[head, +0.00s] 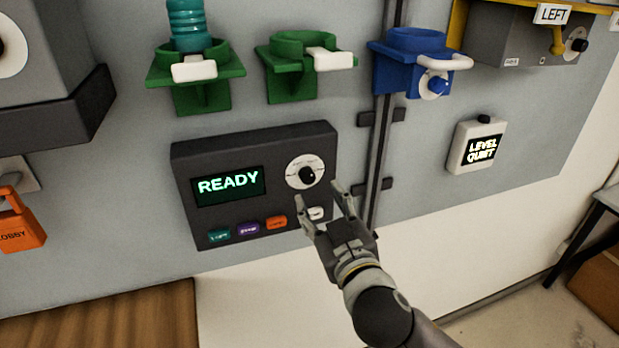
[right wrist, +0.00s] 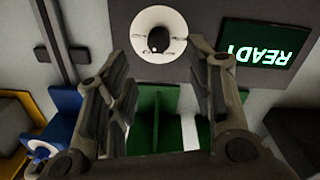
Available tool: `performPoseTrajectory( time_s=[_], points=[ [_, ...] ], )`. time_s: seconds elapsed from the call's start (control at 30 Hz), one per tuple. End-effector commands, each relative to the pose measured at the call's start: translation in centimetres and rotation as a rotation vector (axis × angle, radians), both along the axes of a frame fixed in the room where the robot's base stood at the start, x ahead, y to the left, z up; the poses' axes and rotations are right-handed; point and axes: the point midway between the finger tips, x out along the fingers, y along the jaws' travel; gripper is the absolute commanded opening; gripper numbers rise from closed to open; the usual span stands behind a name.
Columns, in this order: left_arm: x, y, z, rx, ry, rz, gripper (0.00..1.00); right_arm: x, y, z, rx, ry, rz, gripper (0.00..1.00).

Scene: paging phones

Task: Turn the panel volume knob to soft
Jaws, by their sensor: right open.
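The dark wall panel (head: 265,195) has a lit screen (head: 229,186) that reads READY. Its volume knob (head: 306,174) is black on a white round dial, at the panel's upper right. My right gripper (head: 321,198) is open and empty, just below and right of the knob in the head view. In the right wrist view the knob (right wrist: 159,39) shows beyond and between the open fingers (right wrist: 160,70), apart from them. The dial's small lettering is too small to read. My left gripper is not in view.
Several coloured buttons (head: 248,229) line the panel's lower edge. Green holders (head: 203,85) and a blue holder (head: 403,75) sit above. A white box (head: 476,146) reading LEVEL QUIET is at right. A vertical rail (head: 380,150) runs close beside the panel.

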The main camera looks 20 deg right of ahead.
Motion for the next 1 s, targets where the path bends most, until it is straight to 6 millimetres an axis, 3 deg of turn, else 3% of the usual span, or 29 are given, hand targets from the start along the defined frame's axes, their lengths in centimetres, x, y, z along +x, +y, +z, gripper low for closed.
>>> performPoseTrajectory(
  time_s=[0.2,0.43,0.87,1.0],
  points=[
    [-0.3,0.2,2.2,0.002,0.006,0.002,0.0,4.1,0.0,0.4,-0.004,0.002,-0.001,0.49],
    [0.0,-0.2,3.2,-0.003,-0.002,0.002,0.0,6.9,0.0,0.2,-0.003,0.002,-0.001,0.49],
    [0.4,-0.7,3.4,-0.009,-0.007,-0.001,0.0,7.8,0.0,-0.1,-0.002,0.002,0.0,0.49],
    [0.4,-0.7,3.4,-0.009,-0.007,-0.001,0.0,7.8,0.0,-0.1,-0.002,0.002,0.0,0.33]
  ],
)
